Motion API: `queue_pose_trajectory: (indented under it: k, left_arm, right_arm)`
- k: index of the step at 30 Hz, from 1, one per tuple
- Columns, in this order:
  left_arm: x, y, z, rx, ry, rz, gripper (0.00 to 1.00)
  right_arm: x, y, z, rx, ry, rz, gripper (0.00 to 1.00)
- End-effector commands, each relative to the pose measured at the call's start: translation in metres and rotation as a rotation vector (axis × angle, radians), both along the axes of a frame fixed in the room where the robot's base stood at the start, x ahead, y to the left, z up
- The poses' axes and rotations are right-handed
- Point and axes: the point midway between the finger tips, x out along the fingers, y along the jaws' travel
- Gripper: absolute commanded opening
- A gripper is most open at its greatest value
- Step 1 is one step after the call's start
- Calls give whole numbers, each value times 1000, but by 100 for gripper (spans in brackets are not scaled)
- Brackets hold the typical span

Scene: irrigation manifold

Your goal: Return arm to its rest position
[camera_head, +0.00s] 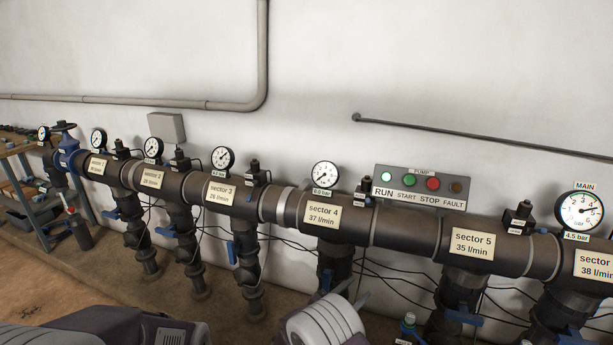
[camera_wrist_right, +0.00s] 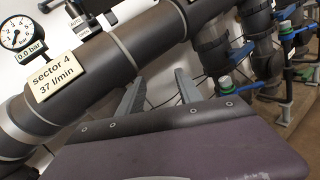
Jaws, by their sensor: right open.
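My right gripper (camera_wrist_right: 157,88) shows in the right wrist view. Its two grey fingers stand apart with nothing between them. They point toward the large dark manifold pipe (camera_wrist_right: 130,50), close to the stretch beside the sector 4 label (camera_wrist_right: 55,78); whether they touch it I cannot tell. In the head view, purple and pale ribbed parts of my own arm show along the bottom edge, and I cannot make out the right fingers there. My left gripper is not in view.
The manifold pipe (camera_head: 388,226) runs across the head view with gauges, labels and blue-handled valves. Below it hang vertical branches (camera_head: 247,270) and loose black cables. A pump panel (camera_head: 421,187) is on the wall. A shelf (camera_head: 30,190) stands at far left. Floor at lower left is clear.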

Motion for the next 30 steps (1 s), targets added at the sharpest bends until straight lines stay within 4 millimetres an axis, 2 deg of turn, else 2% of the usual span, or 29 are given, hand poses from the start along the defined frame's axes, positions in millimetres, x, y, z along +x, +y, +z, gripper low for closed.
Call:
queue_pose_trajectory:
  k: [1, 2, 3, 5, 6, 8, 9, 10, 12, 13, 16, 18, 22, 23, 24, 25, 27, 30]
  left_arm:
    - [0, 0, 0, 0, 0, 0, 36]
    - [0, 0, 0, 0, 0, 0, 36]
    - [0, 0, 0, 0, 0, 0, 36]
    - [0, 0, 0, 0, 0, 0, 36]
    - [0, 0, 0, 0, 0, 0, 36]
    - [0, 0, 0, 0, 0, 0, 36]
    - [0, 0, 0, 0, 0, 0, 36]
    - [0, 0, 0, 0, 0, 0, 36]
    - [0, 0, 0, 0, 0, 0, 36]
    - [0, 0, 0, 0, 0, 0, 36]
    - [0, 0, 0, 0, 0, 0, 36]
    - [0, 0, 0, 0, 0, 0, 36]
    - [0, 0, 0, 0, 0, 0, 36]
    - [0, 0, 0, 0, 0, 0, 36]
    - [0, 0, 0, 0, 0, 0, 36]
    - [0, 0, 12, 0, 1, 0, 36]
    - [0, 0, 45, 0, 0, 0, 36]
    - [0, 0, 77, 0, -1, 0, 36]
  right_arm:
    - [-4, -31, 18, 47, -12, -89, 42]
    - [-10, -51, 26, 84, -15, -149, 42]
    - [-23, -80, 37, 143, -18, -242, 42]
    - [-52, -126, 48, 261, -19, -404, 42]
    - [-79, -152, 51, 357, -23, -517, 42]
    - [-124, -179, 48, 522, -34, -685, 42]
    - [-154, -188, 42, 642, -48, -790, 42]
    - [-176, -190, 37, 733, -63, -864, 42]
    - [-218, -182, 23, 944, -108, -1018, 42]
    - [-233, -174, 17, 1035, -133, -1076, 42]
    - [-264, -139, -2, 1307, -221, -1231, 42]
    - [-274, -112, -13, 1471, -283, -1315, 42]
    - [-280, -64, -33, 1707, -396, -1462, 42]
    - [-276, -56, -36, 1758, -436, -1489, 42]
    - [-260, -47, -36, 1847, -509, -1497, 42]
    - [-252, -47, -22, 1874, -531, -1473, 42]
    - [-254, -48, 10, 1863, -521, -1475, 42]
    - [-254, -48, 42, 1862, -519, -1474, 42]
